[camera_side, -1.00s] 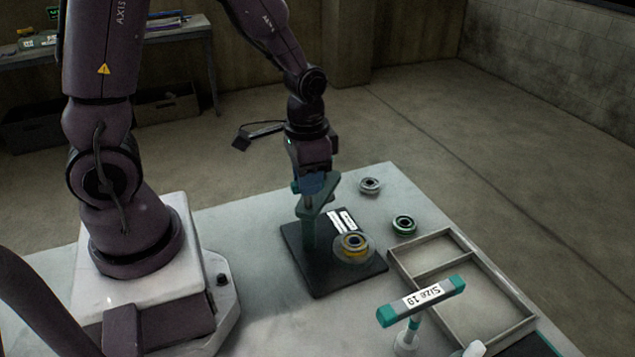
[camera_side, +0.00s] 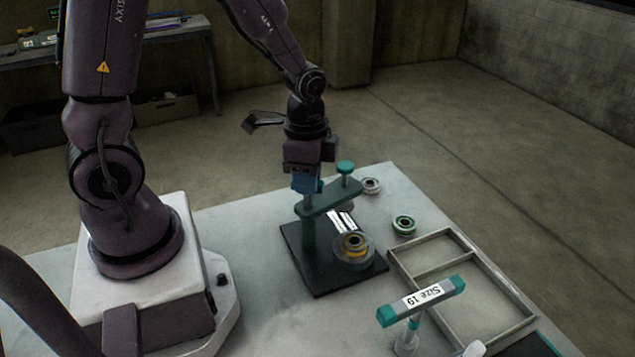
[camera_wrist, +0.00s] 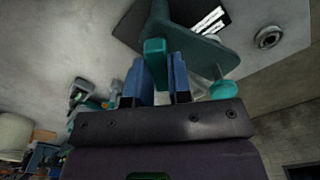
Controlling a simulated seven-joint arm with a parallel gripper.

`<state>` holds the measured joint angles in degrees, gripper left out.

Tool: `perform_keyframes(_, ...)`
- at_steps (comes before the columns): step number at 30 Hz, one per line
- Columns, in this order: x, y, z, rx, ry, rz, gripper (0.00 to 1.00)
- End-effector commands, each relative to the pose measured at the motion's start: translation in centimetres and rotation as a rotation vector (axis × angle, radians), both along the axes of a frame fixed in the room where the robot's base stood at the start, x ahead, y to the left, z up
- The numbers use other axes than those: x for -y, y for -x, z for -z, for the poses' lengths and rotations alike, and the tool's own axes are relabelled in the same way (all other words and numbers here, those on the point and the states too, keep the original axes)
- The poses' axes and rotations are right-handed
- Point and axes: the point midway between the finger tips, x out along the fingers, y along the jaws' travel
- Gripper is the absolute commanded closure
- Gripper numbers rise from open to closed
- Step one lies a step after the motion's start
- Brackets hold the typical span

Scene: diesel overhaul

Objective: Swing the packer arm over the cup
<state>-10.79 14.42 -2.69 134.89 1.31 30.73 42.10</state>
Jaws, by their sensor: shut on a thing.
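The teal packer arm (camera_side: 335,197) sits on a teal post (camera_side: 308,232) on a black base plate (camera_side: 318,281). Its free end, with a round knob (camera_side: 346,168), points to the back right, away from the cup. The clear cup (camera_side: 341,262), with yellow and dark ring parts in it, stands on the front right of the plate, uncovered. My gripper (camera_side: 307,187) points down above the post end. In the wrist view, its blue fingers (camera_wrist: 157,75) are shut on a teal upright handle (camera_wrist: 154,48) of the packer arm (camera_wrist: 195,42).
A divided tray (camera_side: 447,268) and a teal stand labelled "Size 19" (camera_side: 420,302) are at the front right. The table left of the plate is clear.

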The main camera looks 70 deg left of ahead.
Motion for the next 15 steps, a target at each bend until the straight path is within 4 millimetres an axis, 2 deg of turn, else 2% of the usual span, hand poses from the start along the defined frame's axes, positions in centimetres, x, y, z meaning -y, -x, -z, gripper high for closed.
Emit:
perform_keyframes(3, -0.07, -0.02, -0.06, 0.001, -0.001, 0.165, 1.0)
perform_keyframes(6, -0.09, -0.01, -0.07, 0.001, -0.001, 0.255, 1.0)
perform_keyframes(15, -0.05, -0.03, -0.08, 0.001, -0.001, 0.283, 1.0)
